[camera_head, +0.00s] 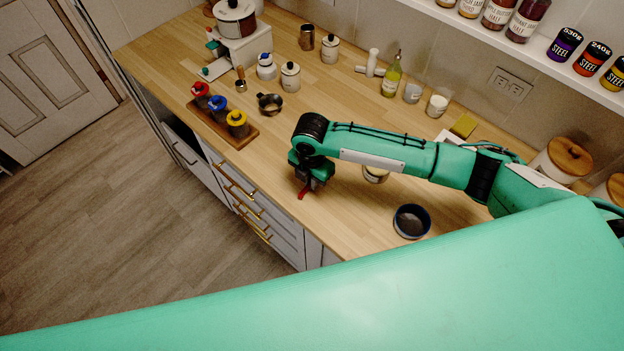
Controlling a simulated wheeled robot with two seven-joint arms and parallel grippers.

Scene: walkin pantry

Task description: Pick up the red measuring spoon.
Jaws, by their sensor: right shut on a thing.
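My right gripper (311,182) points down above the front part of the wooden counter, near its edge. It is shut on the red measuring spoon (302,193), of which only a small red part shows just below the fingers. The rest of the spoon is hidden by the gripper. I cannot tell whether the spoon touches the counter. My left gripper is not in view.
A dark blue bowl (412,221) stands right of the gripper, and a small jar (375,173) is partly behind my right arm. A wooden tray (245,139) holds red-, blue- and yellow-topped items at left. A dark metal cup (270,103) stands behind it. Drawers (240,190) are below.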

